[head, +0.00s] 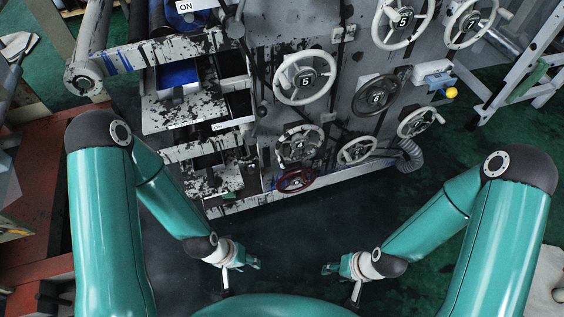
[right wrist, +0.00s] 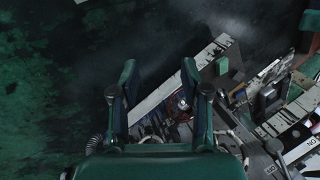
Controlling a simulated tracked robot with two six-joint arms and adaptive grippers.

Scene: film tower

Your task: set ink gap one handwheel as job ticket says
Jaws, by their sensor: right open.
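Several handwheels with number dials stand on the grey machine panel in the head view. A white wheel (head: 305,77) reads 5, a dark wheel (head: 377,98) reads 6, and a lower wheel (head: 300,145) seems to read 4. A dark red wheel (head: 296,181) sits lowest. I cannot tell which is ink gap one, and I cannot make out a job ticket. My left gripper (head: 242,272) looks open and empty, in front of and below the panel. My right gripper (head: 342,278) is open and empty, apart from the wheels; its spread fingers also show in the right wrist view (right wrist: 158,88).
Upper wheels read 5 (head: 403,20) and 7 (head: 468,22). Smaller wheels (head: 357,150) sit lower right. A yellow knob (head: 451,92) sticks out at the right, near a white ladder-like frame (head: 520,65). A grey bottom rail (head: 320,183) edges the machine. Dark floor before it is clear.

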